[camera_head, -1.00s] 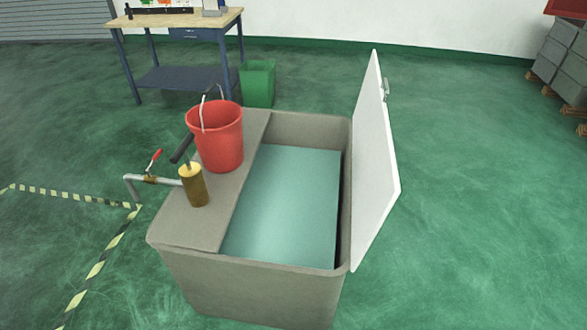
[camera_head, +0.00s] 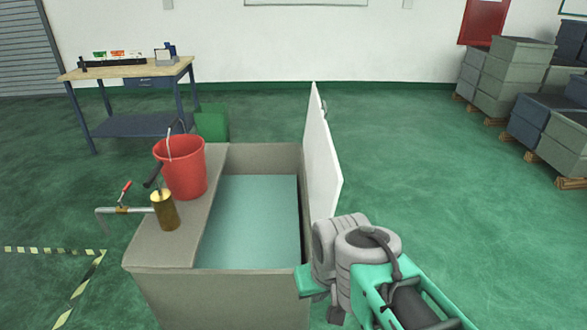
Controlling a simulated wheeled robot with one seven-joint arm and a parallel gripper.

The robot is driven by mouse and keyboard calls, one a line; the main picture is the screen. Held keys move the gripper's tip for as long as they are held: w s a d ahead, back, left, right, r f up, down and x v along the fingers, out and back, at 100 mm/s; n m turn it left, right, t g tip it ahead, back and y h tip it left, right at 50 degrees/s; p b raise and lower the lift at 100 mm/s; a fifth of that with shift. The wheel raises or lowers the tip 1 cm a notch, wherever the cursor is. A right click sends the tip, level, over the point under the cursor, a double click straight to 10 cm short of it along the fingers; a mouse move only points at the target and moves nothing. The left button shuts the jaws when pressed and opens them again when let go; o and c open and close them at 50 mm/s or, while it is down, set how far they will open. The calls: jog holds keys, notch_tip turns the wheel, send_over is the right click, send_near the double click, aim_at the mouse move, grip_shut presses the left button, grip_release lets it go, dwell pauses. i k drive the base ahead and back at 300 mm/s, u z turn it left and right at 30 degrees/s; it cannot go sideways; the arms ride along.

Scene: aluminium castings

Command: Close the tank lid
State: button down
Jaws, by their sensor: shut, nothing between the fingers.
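The tank (camera_head: 215,300) is a grey-brown box with an open top and pale blue-green liquid (camera_head: 250,215) inside. Its white lid (camera_head: 318,155) stands open, close to upright, along the tank's right side. A small metal handle (camera_head: 323,105) shows on the lid's outer side near the far end. My arm is at the lower right, in front of the lid's near lower corner and the tank's near right corner. I cannot make out my gripper's fingers, and whether the arm touches the lid or tank cannot be told.
A red bucket (camera_head: 183,168) and a brass cylinder (camera_head: 165,211) with a pipe stand on the tank's left ledge. Behind are a workbench (camera_head: 130,70) and a green bin (camera_head: 212,123). Stacked crates (camera_head: 510,75) stand at the right. The floor right of the lid is clear.

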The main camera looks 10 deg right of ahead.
aim_at(325, 180)
jog(key=u, duration=0.1)
jog(key=i, duration=1)
